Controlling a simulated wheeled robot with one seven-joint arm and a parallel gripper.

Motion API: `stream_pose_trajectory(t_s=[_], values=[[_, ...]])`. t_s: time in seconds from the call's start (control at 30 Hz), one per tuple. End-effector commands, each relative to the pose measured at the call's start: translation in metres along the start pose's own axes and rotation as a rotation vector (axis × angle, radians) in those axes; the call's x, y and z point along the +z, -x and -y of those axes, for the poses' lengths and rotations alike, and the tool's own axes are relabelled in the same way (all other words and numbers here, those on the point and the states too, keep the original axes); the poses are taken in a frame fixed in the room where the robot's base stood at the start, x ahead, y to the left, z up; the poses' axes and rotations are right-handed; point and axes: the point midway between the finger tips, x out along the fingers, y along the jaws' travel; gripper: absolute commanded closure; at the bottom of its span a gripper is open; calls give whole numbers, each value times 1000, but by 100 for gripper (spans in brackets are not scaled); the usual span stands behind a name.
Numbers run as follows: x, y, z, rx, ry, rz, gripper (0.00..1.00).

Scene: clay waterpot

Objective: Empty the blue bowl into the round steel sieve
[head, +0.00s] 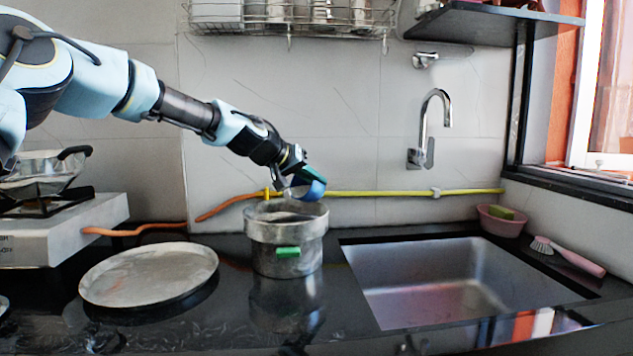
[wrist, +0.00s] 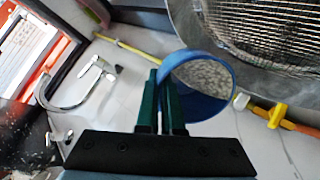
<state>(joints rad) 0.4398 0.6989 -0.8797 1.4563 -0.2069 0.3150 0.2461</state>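The blue bowl (head: 314,189) hangs tilted just above the round steel sieve (head: 262,226), towards the right of its rim. My gripper (head: 298,181) is shut on the bowl's rim. In the wrist view its green fingers (wrist: 163,82) pinch the wall of the blue bowl (wrist: 222,105). Pale, grainy matter shows inside the bowl's ring. The sieve's wire mesh (wrist: 262,30) and steel wall fill the upper right of the wrist view. In the head view the sieve sits on a steel pot; its inside is mostly hidden.
A green piece (head: 288,252) shows on the pot's front. A round metal plate (head: 150,274) lies to the left, beside a stove (head: 60,232). The sink (head: 450,275) and its tap (head: 424,130) are to the right. A yellow and orange hose (head: 400,193) runs along the wall behind.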

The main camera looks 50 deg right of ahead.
Motion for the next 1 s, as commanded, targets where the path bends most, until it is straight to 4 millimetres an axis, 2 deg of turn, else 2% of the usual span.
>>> stream_pose_trajectory(t_s=[1.0], values=[[2,1,2,28,3,-38,100]])
